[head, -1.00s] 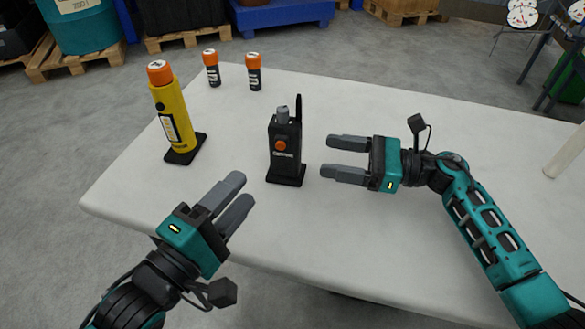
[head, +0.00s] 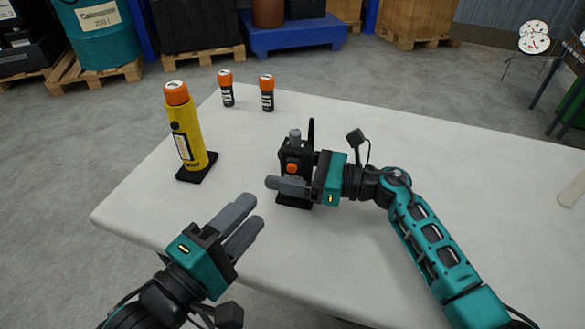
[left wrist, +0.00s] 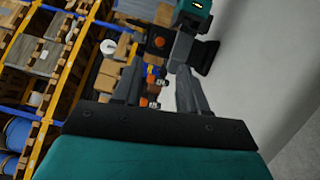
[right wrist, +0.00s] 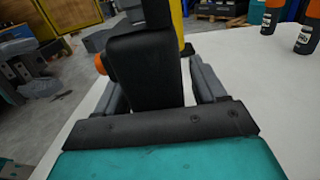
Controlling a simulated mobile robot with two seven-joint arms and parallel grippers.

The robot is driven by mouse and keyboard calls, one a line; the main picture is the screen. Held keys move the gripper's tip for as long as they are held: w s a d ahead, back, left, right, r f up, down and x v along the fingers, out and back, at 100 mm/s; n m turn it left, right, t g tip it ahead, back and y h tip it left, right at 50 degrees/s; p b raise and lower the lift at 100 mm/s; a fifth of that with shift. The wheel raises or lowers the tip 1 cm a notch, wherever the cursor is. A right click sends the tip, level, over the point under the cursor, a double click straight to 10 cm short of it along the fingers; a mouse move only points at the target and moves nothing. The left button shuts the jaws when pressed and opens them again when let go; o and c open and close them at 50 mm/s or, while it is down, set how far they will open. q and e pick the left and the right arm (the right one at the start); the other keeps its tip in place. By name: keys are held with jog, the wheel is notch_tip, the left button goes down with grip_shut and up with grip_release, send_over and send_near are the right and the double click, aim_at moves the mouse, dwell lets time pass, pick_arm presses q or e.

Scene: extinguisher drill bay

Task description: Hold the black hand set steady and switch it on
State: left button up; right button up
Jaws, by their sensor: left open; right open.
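The black hand set (head: 297,158) stands upright on its black base on the white table, with an orange button (head: 292,169) on its front, a grey knob (head: 295,135) and a thin antenna on top. My right gripper (head: 285,188) is open around the lower body of the hand set, one finger in front of it. In the right wrist view the hand set (right wrist: 145,70) stands between the two fingers. My left gripper (head: 245,220) is open and empty, in front and to the left of the hand set. The left wrist view shows the orange button (left wrist: 158,41) beyond its fingers.
A yellow torch-like cylinder with an orange cap (head: 186,130) stands on a black base to the left. Two small black bottles with orange caps (head: 226,88) (head: 267,93) stand at the back.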

jog(key=shift+c, duration=0.2)
grip_shut()
pick_arm(q)
grip_shut()
dwell(0.4)
jog(key=shift+w, duration=0.1)
dwell(1.4)
